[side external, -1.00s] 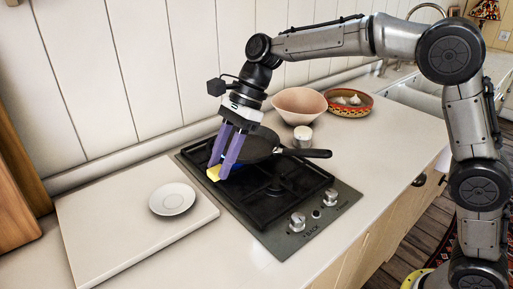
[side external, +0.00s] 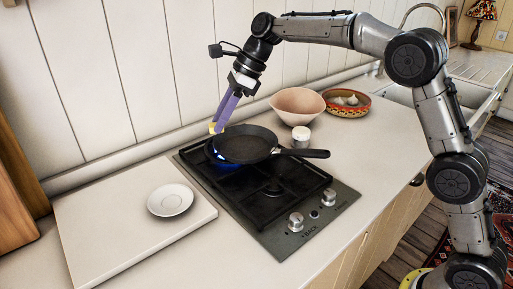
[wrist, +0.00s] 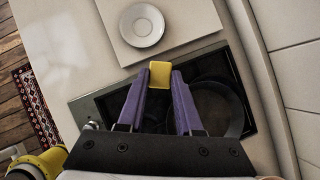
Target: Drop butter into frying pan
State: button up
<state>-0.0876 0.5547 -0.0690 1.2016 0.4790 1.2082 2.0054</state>
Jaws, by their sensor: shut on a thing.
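The yellow butter (wrist: 160,74) is between the purple fingertips of my gripper (wrist: 160,78) in the wrist view. In the side view my gripper (side external: 217,128) is at the left rim of the black frying pan (side external: 245,146), with only a bit of the butter (side external: 213,128) showing. The butter appears a little above the pan's left edge; whether it is over the pan or just outside it I cannot tell. The pan sits on the back burner with a blue flame under it, its handle pointing right. It looks empty. In the wrist view the pan (wrist: 232,88) is partly hidden by my right-hand finger.
A small white plate (side external: 170,200) sits on a white board (side external: 95,232) left of the stove (side external: 268,222). A pink bowl (side external: 298,105), a white lidded jar (side external: 301,136) and a patterned bowl with garlic (side external: 348,102) stand behind the pan's handle. The front burner is clear.

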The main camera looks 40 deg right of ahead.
jog(key=w+d+f+m+t+h, duration=0.1)
jog(key=w+d+m, duration=0.15)
jog(key=d, duration=0.55)
jog(key=w+d+f+m+t, duration=0.15)
jog(key=w+d, duration=0.25)
jog(key=d, duration=0.4)
jog(key=shift+g, duration=0.45)
jog(key=shift+w+a+f, duration=0.1)
jog(key=shift+f, duration=1.4)
jog(key=shift+w+a+f, duration=0.1)
jog(key=shift+f, duration=1.35)
jog(key=o, duration=0.8)
jog(key=shift+c, duration=0.2)
jog(key=v, duration=1.4)
